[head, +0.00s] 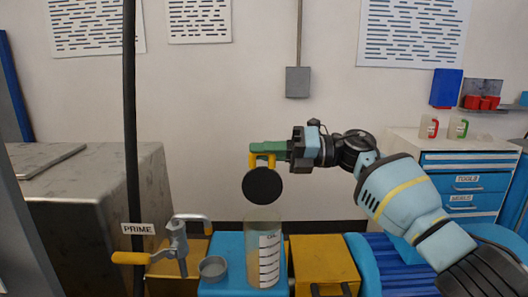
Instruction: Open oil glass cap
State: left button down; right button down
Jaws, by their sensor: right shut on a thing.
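The oil glass (264,250) is a clear, upright cylinder with dark level marks and an "OIL" label, standing on a blue block. A round black cap (262,186) with a yellow handle is above the glass and apart from its rim, its flat face turned toward me. My right gripper (264,157) reaches in from the right and is shut on the cap's yellow handle. The top of the glass looks open. My left gripper does not show.
A blue drawer cabinet (470,182) stands further right.

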jog(key=c, duration=1.4)
grip_release()
jog(key=shift+d, duration=0.1)
jog(key=shift+d, duration=0.25)
jog(key=d+b, duration=0.1)
jog(key=d, duration=0.6)
